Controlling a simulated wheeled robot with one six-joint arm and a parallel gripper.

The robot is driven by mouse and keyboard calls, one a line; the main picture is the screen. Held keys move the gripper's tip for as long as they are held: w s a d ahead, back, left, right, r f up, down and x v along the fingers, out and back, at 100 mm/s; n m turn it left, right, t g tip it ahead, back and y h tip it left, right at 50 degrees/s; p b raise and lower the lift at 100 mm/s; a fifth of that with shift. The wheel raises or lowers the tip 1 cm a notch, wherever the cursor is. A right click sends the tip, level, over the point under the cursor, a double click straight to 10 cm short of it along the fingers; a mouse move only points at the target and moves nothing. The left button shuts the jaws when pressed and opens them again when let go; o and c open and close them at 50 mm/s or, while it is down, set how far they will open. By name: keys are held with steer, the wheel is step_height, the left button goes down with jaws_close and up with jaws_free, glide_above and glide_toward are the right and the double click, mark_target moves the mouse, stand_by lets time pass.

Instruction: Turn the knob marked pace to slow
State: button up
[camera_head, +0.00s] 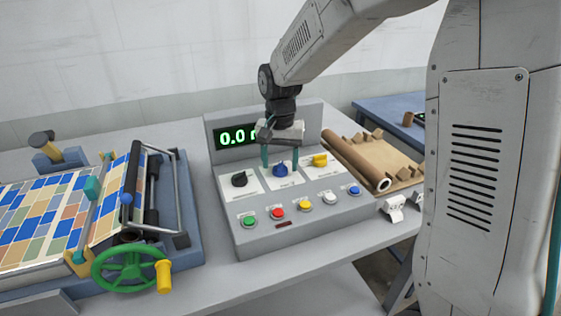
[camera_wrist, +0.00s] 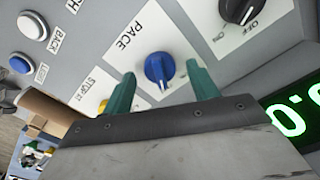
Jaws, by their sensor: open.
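The pace knob (camera_wrist: 158,68) is blue and sits on a white plate marked PACE (camera_wrist: 128,38) in the wrist view. A pale mark on the knob points toward the gripper's palm; the scale words are not readable. In the head view the blue knob (camera_head: 281,171) is the middle one of three on the grey control panel (camera_head: 283,235). My gripper (camera_head: 281,164) points down over it, with teal fingers. The fingers are open, one on each side of the knob; I cannot tell whether they touch it.
A black ON/OFF knob (camera_head: 239,180) and a yellow knob (camera_head: 320,160) flank it. Several coloured buttons line the panel front, such as the red button (camera_head: 277,213). A green display (camera_head: 236,136) stands behind. A press with a green handwheel (camera_head: 130,268) is at left, a brown roll (camera_head: 355,162) at right.

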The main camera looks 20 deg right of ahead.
steer(key=shift+f, duration=0.25)
steer(key=c, duration=1)
steer(key=shift+n, duration=0.3)
steer(key=n, duration=0.5)
steer(key=shift+n, duration=0.3)
steer(key=n, duration=0.5)
steer(key=shift+n, duration=0.3)
